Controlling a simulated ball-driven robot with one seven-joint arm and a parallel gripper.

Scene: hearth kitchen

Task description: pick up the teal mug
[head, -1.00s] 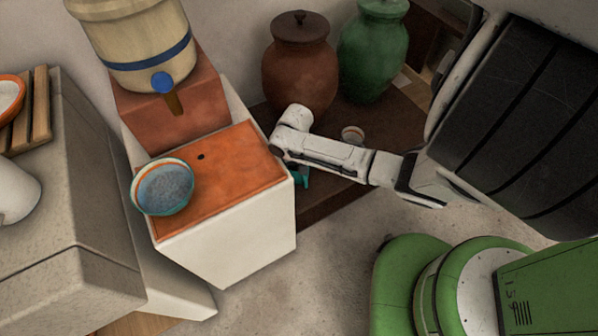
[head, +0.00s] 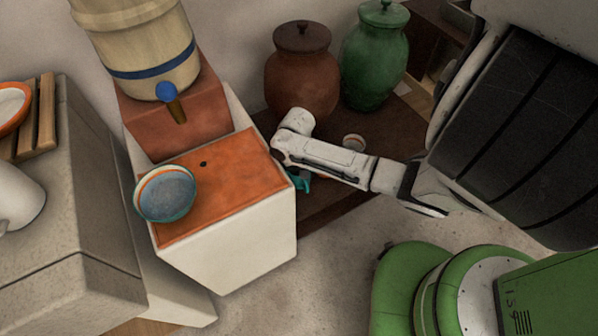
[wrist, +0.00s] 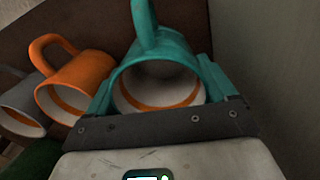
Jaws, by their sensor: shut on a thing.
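The teal mug (wrist: 150,48) fills the middle of the wrist view, with its handle at the top and its white inside with an orange band facing the camera. My gripper (wrist: 165,95) is shut on the teal mug, with a finger at each side of it. In the head view only a small part of the teal mug (head: 303,183) shows beneath my arm, beside the white block with the orange top. My gripper is mostly hidden there by the arm. I cannot tell whether the mug is clear of the surface under it.
An orange mug (wrist: 85,72) and a grey mug (wrist: 22,100) sit left of the teal mug. A grey wall (wrist: 265,60) is close on the right. A brown jar (head: 300,80) and a green jar (head: 375,60) stand behind. A bowl (head: 165,193) sits on the orange top (head: 225,185).

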